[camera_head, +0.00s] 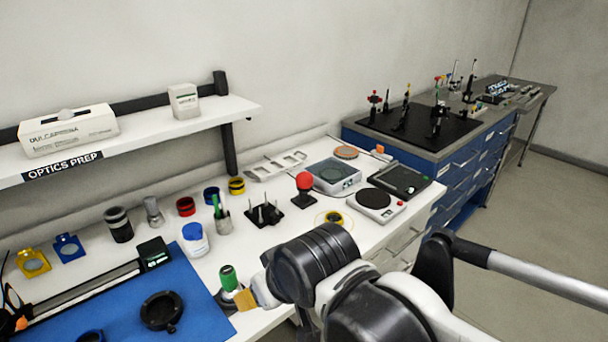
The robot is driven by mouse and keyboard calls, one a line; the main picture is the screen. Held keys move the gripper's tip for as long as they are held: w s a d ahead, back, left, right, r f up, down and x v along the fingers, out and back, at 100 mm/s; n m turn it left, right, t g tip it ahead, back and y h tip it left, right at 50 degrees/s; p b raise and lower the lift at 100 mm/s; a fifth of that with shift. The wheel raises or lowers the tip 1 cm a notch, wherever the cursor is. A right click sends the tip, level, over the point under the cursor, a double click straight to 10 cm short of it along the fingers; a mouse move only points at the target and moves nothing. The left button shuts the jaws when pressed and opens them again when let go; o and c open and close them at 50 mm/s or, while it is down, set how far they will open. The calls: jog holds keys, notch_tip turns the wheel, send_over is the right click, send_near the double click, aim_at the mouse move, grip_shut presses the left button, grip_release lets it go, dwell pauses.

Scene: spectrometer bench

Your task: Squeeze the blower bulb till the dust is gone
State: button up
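A round red bulb (304,181) stands upright on a small black base on the white bench; it looks like the blower bulb, though I cannot be sure. My arm reaches in from the lower right and covers the bench edge in front of it. The end of my arm, with a tan piece that may be part of my gripper (247,299), is beside a green-topped item (229,279), well to the lower left of the red bulb. My gripper's fingers are mostly hidden, so its opening does not show. I cannot make out any dust.
A blue mat (205,300) with a black ring mount (161,310) lies at lower left. A round-plate device (374,201) is at right. A shelf (150,130) overhangs the back.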

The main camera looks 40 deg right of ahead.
grip_shut()
dwell(1.1)
